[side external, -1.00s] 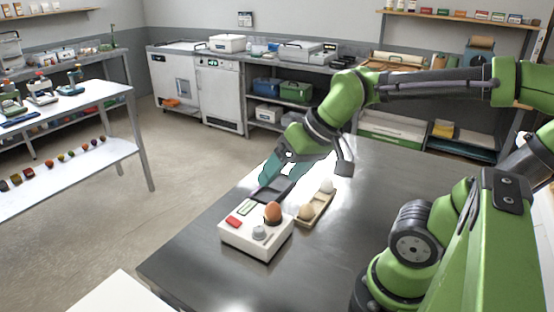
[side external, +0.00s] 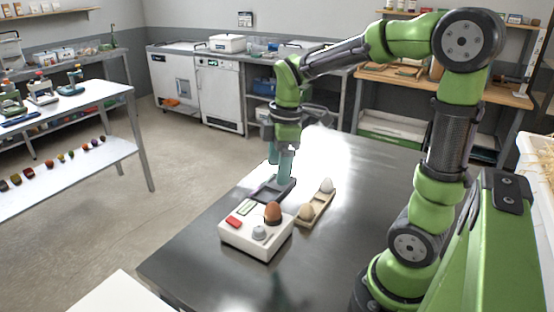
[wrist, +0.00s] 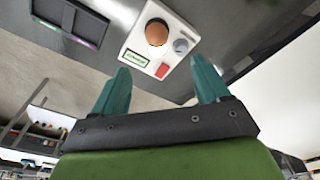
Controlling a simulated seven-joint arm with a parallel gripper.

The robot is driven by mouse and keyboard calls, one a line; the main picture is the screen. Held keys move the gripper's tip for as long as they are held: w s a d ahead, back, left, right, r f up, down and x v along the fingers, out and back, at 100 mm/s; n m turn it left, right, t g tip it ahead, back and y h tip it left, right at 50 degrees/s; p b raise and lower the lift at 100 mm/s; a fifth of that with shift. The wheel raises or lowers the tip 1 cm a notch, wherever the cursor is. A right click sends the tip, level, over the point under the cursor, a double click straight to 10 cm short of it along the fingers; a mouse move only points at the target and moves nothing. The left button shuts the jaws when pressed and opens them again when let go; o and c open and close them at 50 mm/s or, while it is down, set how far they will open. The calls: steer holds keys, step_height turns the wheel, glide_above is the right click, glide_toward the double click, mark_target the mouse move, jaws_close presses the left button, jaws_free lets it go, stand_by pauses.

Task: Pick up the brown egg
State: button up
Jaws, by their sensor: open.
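A brown egg (side external: 272,211) sits upright on a white box-shaped device (side external: 245,238) on the metal table. In the wrist view the egg (wrist: 157,32) shows beyond my fingertips, between their lines. My gripper (side external: 284,178) points down over the far side of the device, above and behind the egg, and touches nothing that I can make out. Its teal fingers (wrist: 160,68) are apart with nothing between them. A paler tan egg (side external: 306,211) and a white egg (side external: 326,185) rest in a wooden holder (side external: 317,208) to the right of the device.
A shallow dark tray (side external: 266,193) lies behind the device, close below my gripper. The device has a red button (side external: 233,222), a green display (side external: 247,208) and a grey knob (side external: 259,232) beside the egg. The metal table (side external: 345,240) is clear to the right of the holder.

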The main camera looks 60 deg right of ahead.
glide_above(273, 204)
steer(key=f, duration=0.6)
steer(key=shift+s+d+f, duration=0.15)
steer(key=shift+s+d, duration=0.1)
steer(key=shift+s, duration=0.05)
steer(key=shift+w+f, duration=0.2)
steer(key=shift+f, duration=1.3)
steer(key=shift+w+f, duration=0.2)
steer(key=shift+f, duration=1.25)
steer(key=shift+c, duration=0.4)
steer(key=c, duration=0.8)
